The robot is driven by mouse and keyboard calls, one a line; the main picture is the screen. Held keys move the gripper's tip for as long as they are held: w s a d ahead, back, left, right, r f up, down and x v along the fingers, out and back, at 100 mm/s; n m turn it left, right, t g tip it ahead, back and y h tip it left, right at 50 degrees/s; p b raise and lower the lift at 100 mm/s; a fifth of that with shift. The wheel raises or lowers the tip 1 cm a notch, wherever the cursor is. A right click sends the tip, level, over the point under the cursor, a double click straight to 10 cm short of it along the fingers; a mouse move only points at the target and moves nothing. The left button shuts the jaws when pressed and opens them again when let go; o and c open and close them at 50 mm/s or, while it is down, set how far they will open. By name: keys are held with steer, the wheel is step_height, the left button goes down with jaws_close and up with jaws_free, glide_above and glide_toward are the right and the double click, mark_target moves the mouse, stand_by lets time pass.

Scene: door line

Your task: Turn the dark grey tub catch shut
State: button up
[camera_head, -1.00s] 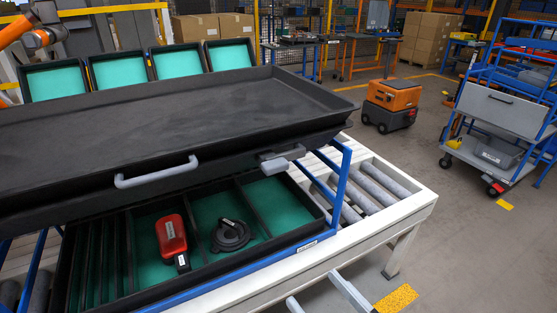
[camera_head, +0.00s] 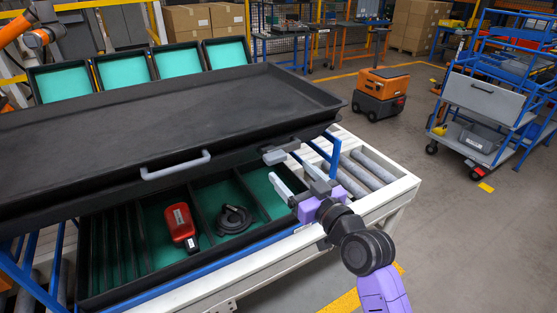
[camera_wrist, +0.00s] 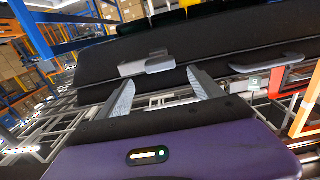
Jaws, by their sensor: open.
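The catch (camera_head: 281,152) is a small grey piece on the front edge of the upper black tub (camera_head: 130,120), near its right end. Its lever lies roughly along the edge and points right in the head view. In the wrist view the catch (camera_wrist: 146,65) sits ahead of the fingers, a little above their tips. My gripper (camera_head: 286,169) is open and empty, just in front of and below the catch, apart from it as far as I can tell. Both fingers of my gripper (camera_wrist: 161,78) show in the wrist view, spread wide.
A grey bar handle (camera_head: 176,165) is on the tub's front, left of the catch. Below is a green-lined divided tray (camera_head: 259,187) holding a red item (camera_head: 181,226) and a black coiled item (camera_head: 235,220). A roller conveyor (camera_head: 375,170) extends right.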

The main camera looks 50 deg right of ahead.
mark_target(278, 159)
steer(key=p+x, duration=0.2)
steer(key=x, duration=0.5)
steer(key=shift+w, duration=0.15)
jaws_close()
